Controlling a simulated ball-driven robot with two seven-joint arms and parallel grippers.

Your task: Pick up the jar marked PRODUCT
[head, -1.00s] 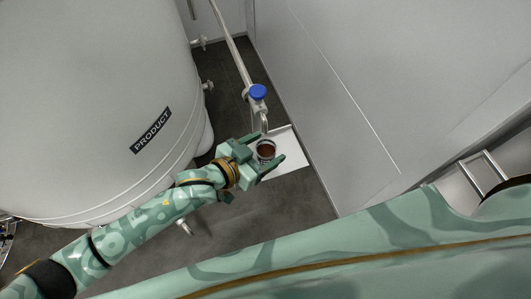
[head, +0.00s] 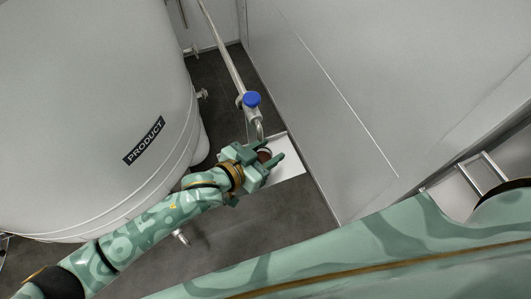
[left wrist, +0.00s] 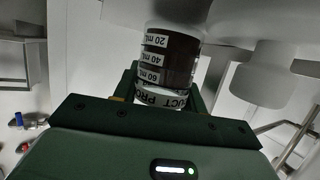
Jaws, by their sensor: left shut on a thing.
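The jar (head: 265,154) is small, clear and filled with dark brown liquid. In the head view it sits beneath the blue-handled tap, partly hidden by my left gripper (head: 270,151). In the left wrist view the jar (left wrist: 171,62) shows mL marks and a white label reading PRODUCT in part, with the text upside down. My left gripper is shut on the jar, one finger on each side. Whether the jar rests on the white shelf or is lifted is hard to tell. My right gripper is not in view.
A white shelf (head: 289,171) lies below the jar, against the grey wall (head: 345,135). The tap with its blue handle (head: 251,99) and pipe hangs close above. A large tank (head: 75,110) marked PRODUCT stands left. Dark floor (head: 240,235) lies clear in front.

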